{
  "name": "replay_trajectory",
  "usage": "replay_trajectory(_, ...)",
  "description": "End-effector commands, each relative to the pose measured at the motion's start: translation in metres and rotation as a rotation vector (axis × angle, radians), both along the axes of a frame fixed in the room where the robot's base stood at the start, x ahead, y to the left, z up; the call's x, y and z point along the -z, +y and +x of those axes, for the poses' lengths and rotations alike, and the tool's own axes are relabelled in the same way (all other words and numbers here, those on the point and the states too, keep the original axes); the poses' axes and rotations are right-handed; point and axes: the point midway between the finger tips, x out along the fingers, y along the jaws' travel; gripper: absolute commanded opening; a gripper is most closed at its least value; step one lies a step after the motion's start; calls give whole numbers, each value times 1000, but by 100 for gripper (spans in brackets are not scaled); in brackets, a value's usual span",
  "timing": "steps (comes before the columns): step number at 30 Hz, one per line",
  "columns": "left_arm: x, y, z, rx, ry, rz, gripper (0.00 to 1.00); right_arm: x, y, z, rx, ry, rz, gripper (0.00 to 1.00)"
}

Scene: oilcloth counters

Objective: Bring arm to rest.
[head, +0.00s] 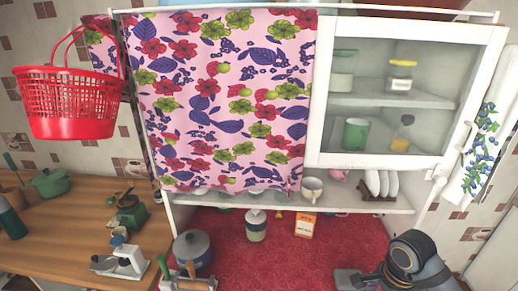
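A dark grey and black jointed part of my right arm (408,258) shows at the lower right, in front of the red oilcloth counter (285,255). A smaller grey part beside it runs off the bottom edge, and I cannot tell what it is. No fingertips of my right gripper show. My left arm and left gripper are not in view. I see nothing held.
A white cabinet (312,90) with a floral curtain (225,95) and glass door stands above the counter. A lidded pot (191,247), a jar (256,226) and a small box (305,225) stand below. A red basket (70,103) hangs left above a wooden counter (75,225).

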Motion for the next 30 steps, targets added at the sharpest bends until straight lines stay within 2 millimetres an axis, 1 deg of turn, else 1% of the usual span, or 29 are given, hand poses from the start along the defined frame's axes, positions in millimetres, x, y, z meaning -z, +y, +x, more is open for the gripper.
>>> replay_trajectory(4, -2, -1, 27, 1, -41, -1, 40, 11, 10, -4, -119, -18, 8, 83)
replay_trajectory(6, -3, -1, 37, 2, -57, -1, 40, 16, 15, -6, -182, -31, 9, 83)
replay_trajectory(8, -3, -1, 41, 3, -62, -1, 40, 21, 19, -8, -242, -41, 8, 83)
replay_trajectory(14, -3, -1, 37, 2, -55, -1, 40, 38, 37, -16, -503, -93, 1, 83)
replay_trajectory(17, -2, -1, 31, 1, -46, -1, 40, 47, 47, -23, -666, -125, -16, 83)
replay_trajectory(22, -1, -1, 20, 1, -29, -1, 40, 61, 64, -37, -999, -184, -78, 83)
replay_trajectory(26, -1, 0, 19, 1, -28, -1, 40, 66, 71, -48, -1253, -209, -154, 83)
replay_trajectory(30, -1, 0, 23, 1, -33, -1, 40, 68, 72, -60, -1479, -205, -240, 83)
